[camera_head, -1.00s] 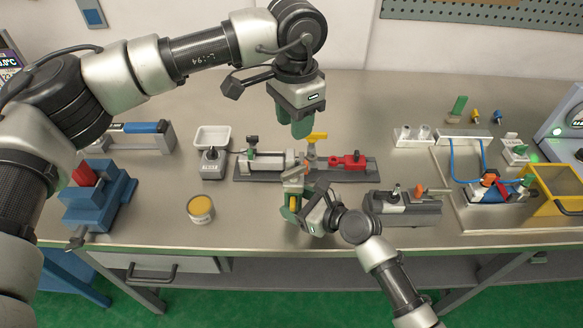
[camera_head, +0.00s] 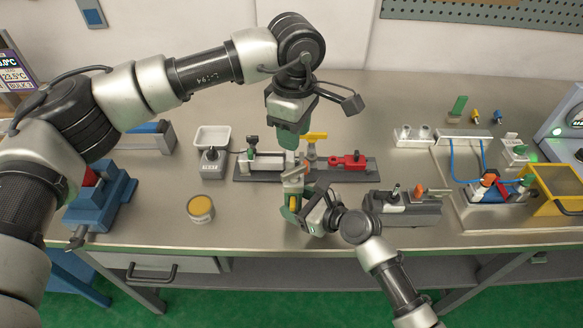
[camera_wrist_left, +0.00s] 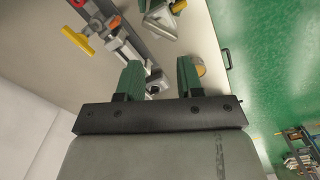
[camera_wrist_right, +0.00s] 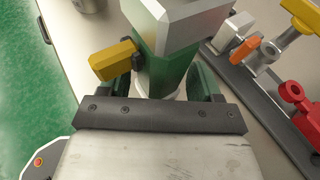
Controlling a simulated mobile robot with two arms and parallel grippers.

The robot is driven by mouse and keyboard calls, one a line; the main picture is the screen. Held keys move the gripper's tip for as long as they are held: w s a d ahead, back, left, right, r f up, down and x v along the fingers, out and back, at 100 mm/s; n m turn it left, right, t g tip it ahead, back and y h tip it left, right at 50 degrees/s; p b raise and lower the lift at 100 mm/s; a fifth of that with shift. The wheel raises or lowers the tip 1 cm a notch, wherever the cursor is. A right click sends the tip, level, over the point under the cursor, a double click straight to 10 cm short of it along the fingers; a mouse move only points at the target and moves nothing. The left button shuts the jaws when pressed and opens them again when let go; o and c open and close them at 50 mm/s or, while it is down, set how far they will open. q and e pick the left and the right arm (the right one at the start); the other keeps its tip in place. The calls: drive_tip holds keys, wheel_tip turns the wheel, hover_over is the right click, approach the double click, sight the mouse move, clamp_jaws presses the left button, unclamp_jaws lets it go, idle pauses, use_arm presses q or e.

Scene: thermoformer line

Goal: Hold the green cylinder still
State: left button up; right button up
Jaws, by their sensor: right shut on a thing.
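The green cylinder (camera_wrist_right: 166,62), with a pale silver top and a yellow block on its side, stands between the fingers of my right gripper (camera_wrist_right: 172,84), which is shut on it. In the head view its silver top (camera_head: 293,178) shows in front of the grey fixture (camera_head: 342,174), and my right gripper reaches it from the lower right. My left gripper (camera_head: 289,140) points down above and behind the cylinder, over the fixture. In the left wrist view its two green fingers (camera_wrist_left: 160,80) are apart, with nothing held between them.
The fixture carries a yellow handle (camera_head: 314,136) and a red clamp (camera_head: 349,161) close to my left gripper. A yellow-topped can (camera_head: 200,208) and a white tray (camera_head: 212,137) stand to the left. A grey block (camera_head: 405,208) sits to the right.

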sight(294, 170)
use_arm(q)
drive_tip(key=n, duration=0.6)
drive_tip(key=shift+f+n, duration=0.35)
drive_tip(key=shift+n, duration=0.05)
drive_tip(key=n, duration=0.4)
drive_tip(key=shift+f, duration=0.25)
drive_tip(key=shift+n, duration=0.3)
drive_tip(key=shift+f, duration=4.5)
clamp_jaws()
drive_tip(key=shift+m, duration=1.4)
